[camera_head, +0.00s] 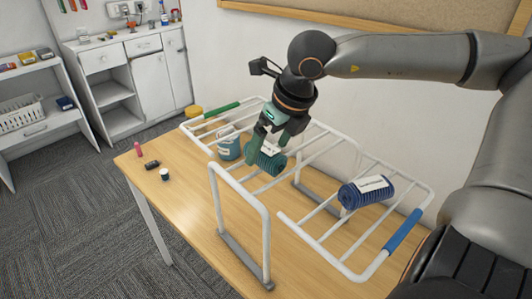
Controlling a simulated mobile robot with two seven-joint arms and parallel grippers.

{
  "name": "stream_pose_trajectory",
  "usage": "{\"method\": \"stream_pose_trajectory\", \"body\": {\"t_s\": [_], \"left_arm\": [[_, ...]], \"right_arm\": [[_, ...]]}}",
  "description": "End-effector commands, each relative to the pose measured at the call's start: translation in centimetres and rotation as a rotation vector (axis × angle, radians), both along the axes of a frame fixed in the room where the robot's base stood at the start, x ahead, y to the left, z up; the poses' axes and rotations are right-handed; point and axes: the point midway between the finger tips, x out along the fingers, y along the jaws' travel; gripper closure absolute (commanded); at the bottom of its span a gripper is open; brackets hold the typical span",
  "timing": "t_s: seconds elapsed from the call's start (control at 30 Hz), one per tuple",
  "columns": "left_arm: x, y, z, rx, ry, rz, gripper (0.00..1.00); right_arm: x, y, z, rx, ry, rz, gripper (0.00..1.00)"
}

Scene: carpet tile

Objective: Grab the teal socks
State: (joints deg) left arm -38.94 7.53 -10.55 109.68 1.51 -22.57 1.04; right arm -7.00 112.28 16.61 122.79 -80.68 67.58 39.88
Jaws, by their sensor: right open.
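The teal socks (273,164), a ribbed roll with a white label, lie on the white drying rack (262,207) near its middle. My right gripper (268,143) comes down from above and is right at the socks, its fingers around or just over the roll. It is open. The fingers hide part of the socks, and I cannot tell whether they touch them. My left gripper is not in view.
A dark blue roll with a white label (366,192) lies on the rack's right side. A blue-teal container (229,148) stands by the rack's left part. Small items, including a black one (152,165), lie on the wooden table (183,200). A wall stands behind.

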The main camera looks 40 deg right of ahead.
Motion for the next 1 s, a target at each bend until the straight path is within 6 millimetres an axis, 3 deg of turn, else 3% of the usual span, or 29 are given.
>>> {"method": "stream_pose_trajectory", "body": {"t_s": [0.17, 0.43, 1.0], "left_arm": [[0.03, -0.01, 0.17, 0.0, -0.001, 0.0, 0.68], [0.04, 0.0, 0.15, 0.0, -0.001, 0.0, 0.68], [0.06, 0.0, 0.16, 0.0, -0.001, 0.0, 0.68]], "right_arm": [[0.55, -0.03, -1.23, -0.003, 0.0, 0.001, 0.03], [0.64, -0.02, -1.33, -0.002, -0.003, 0.0, 0.04], [0.63, -0.01, -1.3, -0.002, -0.003, 0.0, 0.68]]}}
